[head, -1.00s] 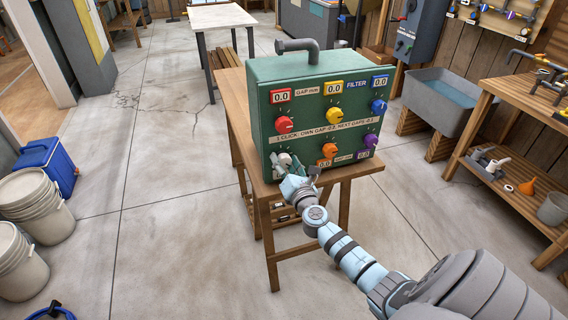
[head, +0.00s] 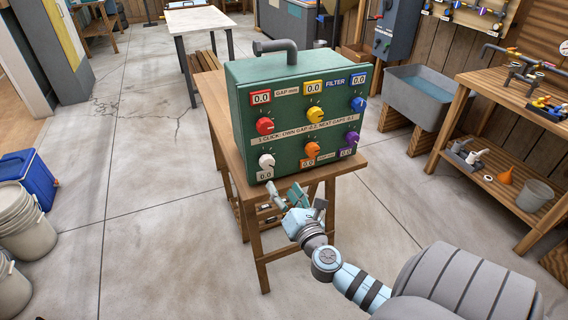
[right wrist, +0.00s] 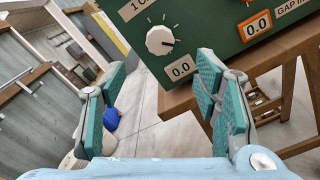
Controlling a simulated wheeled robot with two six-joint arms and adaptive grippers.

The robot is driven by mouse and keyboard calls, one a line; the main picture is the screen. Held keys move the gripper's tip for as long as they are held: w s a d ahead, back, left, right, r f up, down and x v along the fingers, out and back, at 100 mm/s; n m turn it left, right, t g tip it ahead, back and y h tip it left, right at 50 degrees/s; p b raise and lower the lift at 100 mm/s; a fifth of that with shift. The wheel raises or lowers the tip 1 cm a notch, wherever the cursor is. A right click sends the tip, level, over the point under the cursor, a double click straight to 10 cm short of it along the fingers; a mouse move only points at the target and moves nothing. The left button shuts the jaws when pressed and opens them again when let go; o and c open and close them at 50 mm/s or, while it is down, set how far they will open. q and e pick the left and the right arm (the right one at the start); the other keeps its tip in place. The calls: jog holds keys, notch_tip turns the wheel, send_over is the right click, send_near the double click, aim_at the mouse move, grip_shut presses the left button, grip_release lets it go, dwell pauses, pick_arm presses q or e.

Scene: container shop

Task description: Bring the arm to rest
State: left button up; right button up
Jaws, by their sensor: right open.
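My right gripper (head: 287,198) is open and empty, in front of and below the lower left corner of the green filter box (head: 292,112). In the right wrist view its two teal fingers (right wrist: 158,100) stand wide apart with nothing between them. The white knob (head: 267,161) on the box is free and apart from the fingers; it also shows in the right wrist view (right wrist: 160,41). The box has red, yellow, blue, orange and purple knobs too, and its visible displays read 0.0. My left gripper is in neither view.
The box stands on a wooden table (head: 212,100). A grey sink (head: 420,98) and a wooden shelf (head: 497,128) are at the right. A blue cooler (head: 28,178) and white buckets (head: 20,222) are at the left. Open floor (head: 150,200) lies left of the table.

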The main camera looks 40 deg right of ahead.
dwell(0.4)
jog(key=s+f+m+g+y, duration=0.1)
jog(key=s+f+m+g, duration=0.2)
jog(key=s+f+m, duration=0.5)
jog(key=s+f+m+g, duration=0.2)
jog(key=f+m+g, duration=0.1)
jog(key=f, duration=1)
jog(key=s+f+m+g+y, duration=0.1)
jog(key=s+f+m+g, duration=0.2)
jog(key=s+f+m, duration=0.5)
jog(key=s+a+f+m+g+y, duration=0.1)
jog(key=s+a+f+m+g, duration=0.1)
jog(key=s+f, duration=0.3)
jog(key=s+a+f+m+g+y, duration=0.1)
jog(key=s+a+f+m+g, duration=0.1)
jog(key=s+a+f, duration=0.3)
jog(key=s+a+f+m+g+y, duration=0.1)
jog(key=s+a+f, duration=0.3)
jog(key=s, duration=0.6)
jog(key=shift+s+a+f+m+g, duration=0.2)
jog(key=shift+s+f+m+g, duration=0.15)
jog(key=shift+f+m+g, duration=0.4)
